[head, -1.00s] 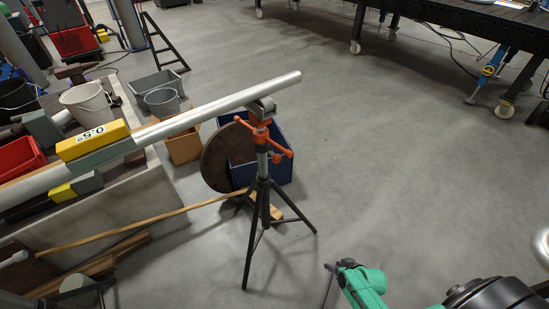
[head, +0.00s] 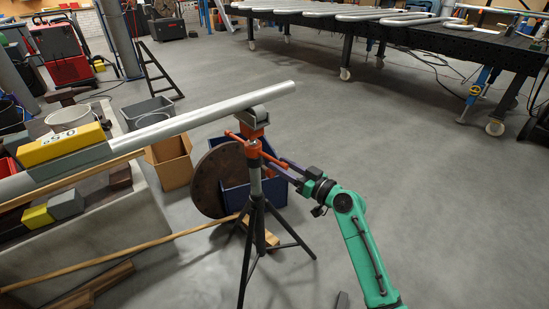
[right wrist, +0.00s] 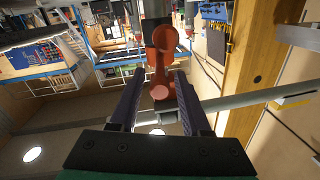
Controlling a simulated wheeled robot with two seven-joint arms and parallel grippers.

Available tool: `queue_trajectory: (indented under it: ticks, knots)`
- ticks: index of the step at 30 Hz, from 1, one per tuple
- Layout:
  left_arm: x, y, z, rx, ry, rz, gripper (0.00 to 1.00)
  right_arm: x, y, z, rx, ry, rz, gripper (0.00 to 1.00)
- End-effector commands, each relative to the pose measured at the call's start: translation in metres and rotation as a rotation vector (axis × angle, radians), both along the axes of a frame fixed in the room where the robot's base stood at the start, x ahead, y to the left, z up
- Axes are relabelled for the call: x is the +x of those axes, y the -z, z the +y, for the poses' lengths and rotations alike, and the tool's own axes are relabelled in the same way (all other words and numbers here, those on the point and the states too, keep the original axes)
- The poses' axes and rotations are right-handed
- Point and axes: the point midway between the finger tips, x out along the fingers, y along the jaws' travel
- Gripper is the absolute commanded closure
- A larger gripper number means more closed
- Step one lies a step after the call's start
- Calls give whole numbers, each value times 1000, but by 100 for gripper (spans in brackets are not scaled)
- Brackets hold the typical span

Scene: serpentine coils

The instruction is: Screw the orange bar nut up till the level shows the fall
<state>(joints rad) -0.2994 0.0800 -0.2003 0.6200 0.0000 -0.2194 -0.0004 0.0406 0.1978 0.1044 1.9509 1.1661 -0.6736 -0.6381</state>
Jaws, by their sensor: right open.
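The orange bar nut (head: 252,150) sits on the black tripod stand (head: 257,205), under the roller head that bears the grey pipe (head: 215,116). Its bars stick out sideways. My right gripper (head: 277,163) is at the bar on the stand's right side. In the right wrist view the open fingers of my right gripper (right wrist: 161,95) stand either side of an orange bar end (right wrist: 160,92); I cannot tell whether they touch it. The yellow level (head: 62,144) lies on the pipe at left, with a marking like 0.5. My left gripper is not in view.
A rusty round plate (head: 217,178) and a blue bin (head: 236,190) stand close behind the tripod. A cardboard box (head: 170,160) is left of them. A long wooden strip (head: 130,250) runs along the floor to the stand.

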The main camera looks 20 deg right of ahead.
Motion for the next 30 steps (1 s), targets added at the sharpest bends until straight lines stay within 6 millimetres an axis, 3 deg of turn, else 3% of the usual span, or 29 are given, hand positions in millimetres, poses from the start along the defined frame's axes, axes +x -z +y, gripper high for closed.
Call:
queue_trajectory:
  ticks: [5,13,14,17,18,30]
  knots:
    - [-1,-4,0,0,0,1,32,24,0,13,1,0,0,53]
    - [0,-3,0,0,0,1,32,27,1,15,-1,1,1,53]
    - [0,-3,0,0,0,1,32,27,1,15,-1,1,1,57]
    - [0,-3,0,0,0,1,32,27,1,15,-1,1,1,95]
    - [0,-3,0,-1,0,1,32,27,1,15,-1,1,1,100]
    - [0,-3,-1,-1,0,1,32,27,1,15,0,1,2,100]
